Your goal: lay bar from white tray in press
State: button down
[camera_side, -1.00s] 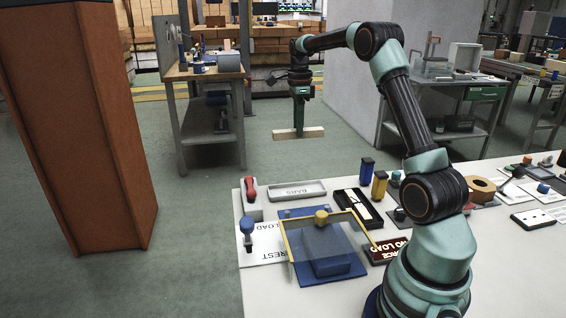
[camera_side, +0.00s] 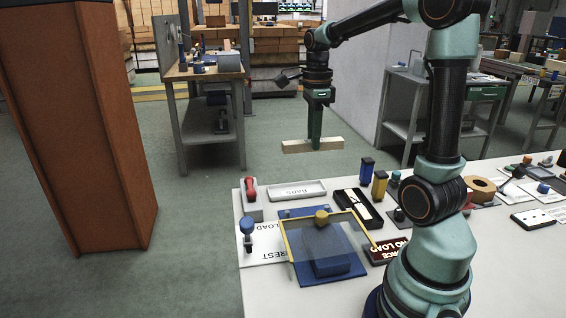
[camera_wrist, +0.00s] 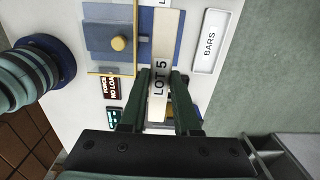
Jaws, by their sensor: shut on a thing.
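My gripper (camera_side: 315,140) is shut on a pale bar (camera_side: 295,147) and holds it level in the air, beyond the table's far edge in the side view. In the wrist view the bar (camera_wrist: 168,35) lies between the fingers and reads "LOT 5". The white tray (camera_side: 297,190), marked BARS, is on the table below the bar and looks empty; it also shows in the wrist view (camera_wrist: 205,62). The press (camera_side: 335,272) is blue, with a yellow frame around a see-through panel and a yellow knob (camera_side: 322,216). Its bed is partly hidden behind the panel.
A red-handled device (camera_side: 250,190) stands left of the tray, with a blue-knobbed one (camera_side: 247,228) nearer. A black case (camera_side: 357,207), a blue post (camera_side: 366,172) and a yellow post (camera_side: 379,185) stand right. A dark "NO LOAD" sign (camera_side: 388,250) is beside the press.

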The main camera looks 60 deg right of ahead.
notch_tip(320, 180, down, 19)
jog(key=shift+f, duration=0.15)
dwell(0.4)
jog(key=shift+f, duration=0.35)
jog(key=shift+f, duration=0.25)
jog(key=c, duration=0.6)
grip_release()
jog(key=shift+c, duration=0.2)
jog(key=shift+r, duration=0.15)
